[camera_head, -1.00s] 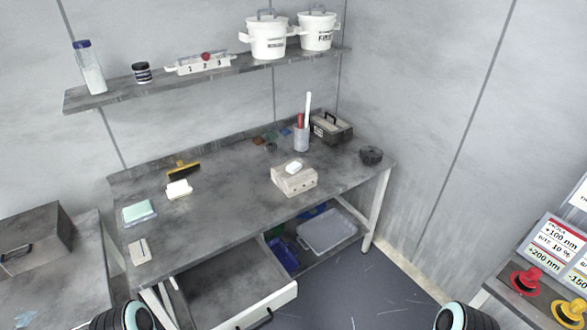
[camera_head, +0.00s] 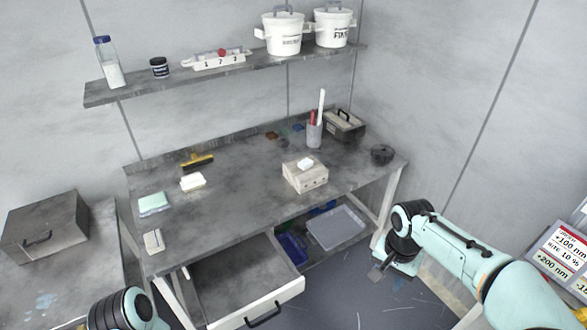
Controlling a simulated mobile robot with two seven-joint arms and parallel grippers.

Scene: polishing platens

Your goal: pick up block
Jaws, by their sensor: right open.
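A beige block (camera_head: 306,178) with small holes in its front face sits on the right half of the grey workbench (camera_head: 235,205). A small white piece (camera_head: 305,163) lies on top of it. A smaller white block (camera_head: 193,182) lies on the left half of the bench. I cannot tell which of them the task calls the block. My right gripper (camera_head: 378,276) is open, small in view, low in front of the bench's right end, apart from every block. Of my left arm only a link shows at the bottom left; its gripper is out of view.
An open drawer (camera_head: 250,308) juts out from the bench front. A cup (camera_head: 314,134) with tall sticks, a dark toolbox (camera_head: 344,125) and a black round piece (camera_head: 382,154) stand at the right. A shelf (camera_head: 190,83) with white pots hangs above. The middle bench top is clear.

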